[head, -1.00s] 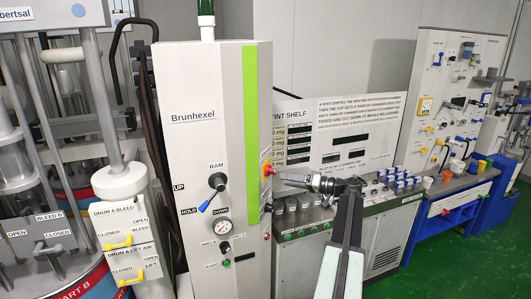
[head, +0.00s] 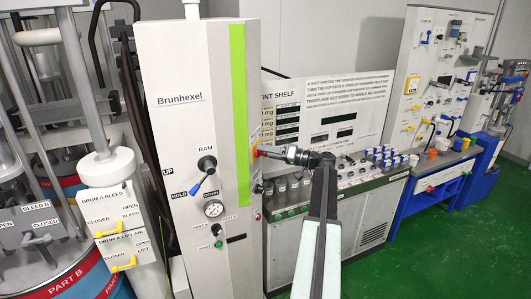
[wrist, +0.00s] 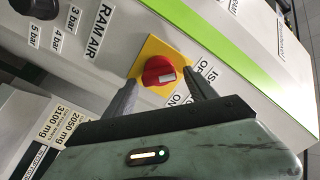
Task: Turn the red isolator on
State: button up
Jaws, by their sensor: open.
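The red isolator (wrist: 158,71) is a round red knob with a pale mark, on a yellow plate (wrist: 150,48) on the side face of the Brunhexel cabinet. Lettering beside it includes OFF and ON; which one the mark points to I cannot tell. My gripper (wrist: 164,82) is open, with one finger on each side of the knob; contact is not clear. In the head view my gripper (head: 266,151) reaches the cabinet's side face, and the knob is mostly hidden behind it.
RAM AIR and bar labels lie near the isolator. The tint shelf bench (head: 300,240) stands close behind my arm. Green floor is clear at the right.

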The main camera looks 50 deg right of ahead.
jog(key=c, duration=1.4)
jog(key=shift+m, duration=0.3)
jog(key=m, duration=0.8)
jog(key=f+m+b, duration=0.1)
jog(key=m, duration=0.4)
jog(key=shift+f+m, duration=0.15)
jog(key=shift+m, duration=1.95)
